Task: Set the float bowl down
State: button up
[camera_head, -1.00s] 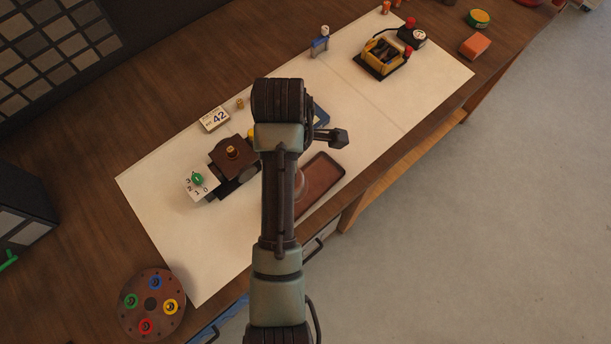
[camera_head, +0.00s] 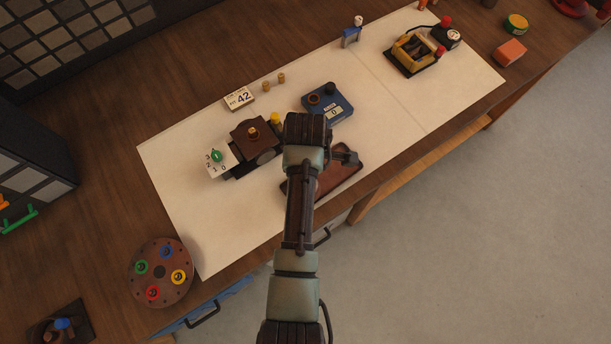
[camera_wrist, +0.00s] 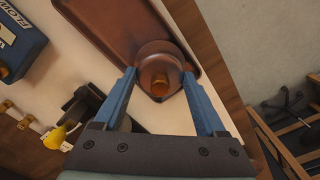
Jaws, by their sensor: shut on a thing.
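My gripper (camera_wrist: 159,78) shows in the wrist view with its two blue fingers on either side of the float bowl (camera_wrist: 157,60). The fingers are shut on the bowl, a round brown cup with an orange-brown stub on it. The bowl overlaps the end of a reddish-brown tray (camera_wrist: 105,22) in this view. I cannot tell whether it touches the tray or hangs above it. In the head view my arm hides the gripper and the bowl, and part of the tray (camera_head: 340,178) shows beside the arm at the mat's front edge.
A blue device (camera_head: 342,109) stands behind the arm. A yellow carrier (camera_head: 412,52) is at the back right. The white mat (camera_head: 390,115) is bare right of the tray.

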jog(key=shift+f, duration=0.2)
jog(key=o, duration=1.4)
notch_tip(320, 180, up, 11)
jog(key=shift+r, duration=0.1)
jog(key=shift+r+p, duration=0.6)
jog(key=shift+p, duration=0.15)
